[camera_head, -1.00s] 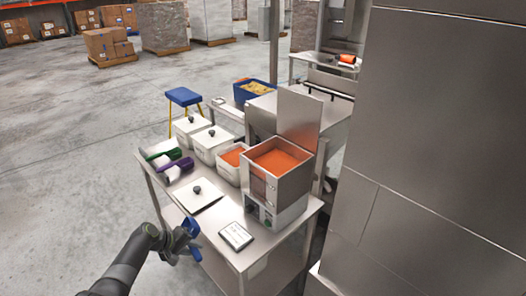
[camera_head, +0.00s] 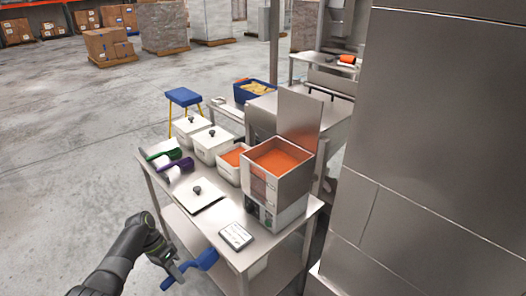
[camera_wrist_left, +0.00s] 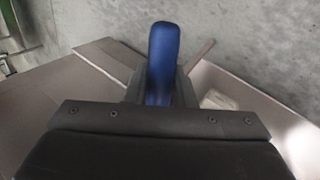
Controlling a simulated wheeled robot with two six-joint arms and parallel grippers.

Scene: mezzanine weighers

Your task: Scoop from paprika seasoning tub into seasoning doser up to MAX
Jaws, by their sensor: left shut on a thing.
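My left gripper (camera_head: 172,268) is shut on a blue scoop (camera_head: 203,261), held in front of the table's near left edge. In the left wrist view the blue handle (camera_wrist_left: 162,50) stands between the fingers; whether the scoop holds powder cannot be told. The paprika tub (camera_head: 229,173) is a white tub with orange-red powder, open, just left of the doser. The seasoning doser (camera_head: 262,190) is a steel box with its lid (camera_head: 299,122) raised; orange-red powder shows inside, fairly high. A MAX mark cannot be read. My right gripper is out of view.
A small label panel (camera_head: 236,236) lies near the front edge. A tall steel cabinet (camera_head: 430,150) stands right.

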